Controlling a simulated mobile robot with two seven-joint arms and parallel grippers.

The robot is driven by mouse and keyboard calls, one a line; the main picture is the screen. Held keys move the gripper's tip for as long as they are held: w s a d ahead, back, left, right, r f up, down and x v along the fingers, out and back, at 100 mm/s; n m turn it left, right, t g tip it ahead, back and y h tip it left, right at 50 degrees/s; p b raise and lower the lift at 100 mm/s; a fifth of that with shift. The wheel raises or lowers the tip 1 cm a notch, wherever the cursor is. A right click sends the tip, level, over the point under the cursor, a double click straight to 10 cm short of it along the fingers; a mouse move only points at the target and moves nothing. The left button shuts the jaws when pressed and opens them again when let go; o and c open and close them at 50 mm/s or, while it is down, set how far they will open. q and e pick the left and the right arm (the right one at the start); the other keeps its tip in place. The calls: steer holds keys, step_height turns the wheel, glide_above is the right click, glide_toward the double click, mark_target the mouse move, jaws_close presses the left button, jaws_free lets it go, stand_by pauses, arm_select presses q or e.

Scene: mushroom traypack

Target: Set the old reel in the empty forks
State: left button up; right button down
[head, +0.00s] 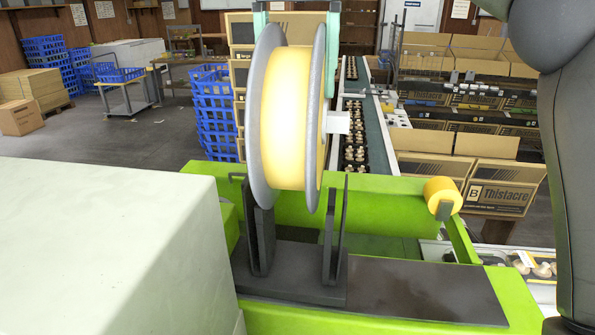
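A large reel (290,115) with pale yellow film between grey flanges stands upright over the dark forks (337,235). A light stub (337,122) sticks out on its right side, clearly above the fork tips in the picture. The lower rim overlaps the left fork plate (258,240); I cannot tell whether it touches. A smaller yellow roll (443,193) sits on a dark bracket to the right; I cannot tell which is the old reel. My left gripper is out of frame.
The forks stand on a dark plate on a green machine frame (390,205). A large pale housing (110,235) fills the left front. Behind are a conveyor with mushroom trays, blue crates (212,110) and cartons (495,185).

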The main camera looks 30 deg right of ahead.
step_height(320, 180, down, 14)
steer(key=shift+r, duration=0.1)
jaws_free()
stand_by(0.6)
steer(key=shift+f, duration=0.25)
step_height(320, 180, up, 12)
steer(key=shift+d+r, duration=0.15)
steer(key=shift+r, duration=0.1)
stand_by(0.3)
